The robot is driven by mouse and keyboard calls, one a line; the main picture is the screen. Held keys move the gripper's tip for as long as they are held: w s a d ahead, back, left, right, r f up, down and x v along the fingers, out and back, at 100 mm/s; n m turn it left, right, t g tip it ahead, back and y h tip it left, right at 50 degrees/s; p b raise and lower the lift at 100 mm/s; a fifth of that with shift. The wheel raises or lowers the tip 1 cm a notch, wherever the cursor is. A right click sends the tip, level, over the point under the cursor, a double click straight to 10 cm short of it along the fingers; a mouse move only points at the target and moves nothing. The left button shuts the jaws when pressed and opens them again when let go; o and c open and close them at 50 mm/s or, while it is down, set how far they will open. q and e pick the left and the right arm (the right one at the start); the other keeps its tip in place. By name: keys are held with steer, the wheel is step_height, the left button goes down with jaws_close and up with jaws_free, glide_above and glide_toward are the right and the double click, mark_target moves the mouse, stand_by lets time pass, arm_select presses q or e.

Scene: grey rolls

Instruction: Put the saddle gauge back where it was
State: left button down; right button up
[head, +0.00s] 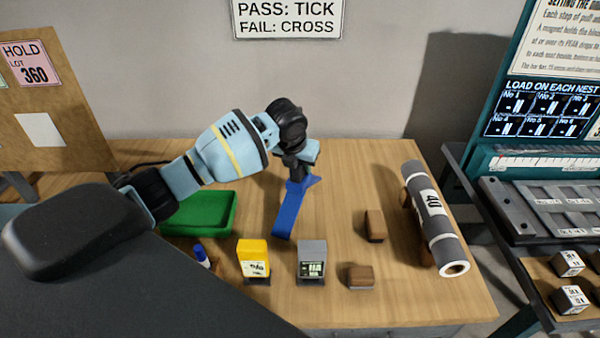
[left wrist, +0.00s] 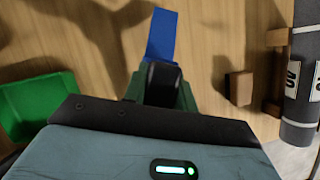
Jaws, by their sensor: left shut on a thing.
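My left gripper (head: 298,174) is shut on a blue strip-like tool, likely the saddle gauge (head: 289,212). The gauge hangs at a slant below the fingers, over the middle of the wooden table (head: 350,290). Whether its lower end touches the table I cannot tell. In the left wrist view the gauge (left wrist: 161,36) sticks out beyond the dark fingers (left wrist: 160,82), which hide its held end. My right gripper is not in view.
A grey roll marked 40 (head: 422,205) lies on wooden supports at the right. Two brown wooden blocks (head: 374,225) (head: 360,275), a grey device (head: 311,260), a yellow device (head: 253,258) and a blue-capped item (head: 201,254) stand nearby. A green tray (head: 228,222) sits left.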

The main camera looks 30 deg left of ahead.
arm_select(q)
steer(key=shift+f, duration=1.25)
steer(key=c, duration=1.1)
jaws_free()
steer(key=shift+f, duration=0.1)
steer(key=v, duration=1.2)
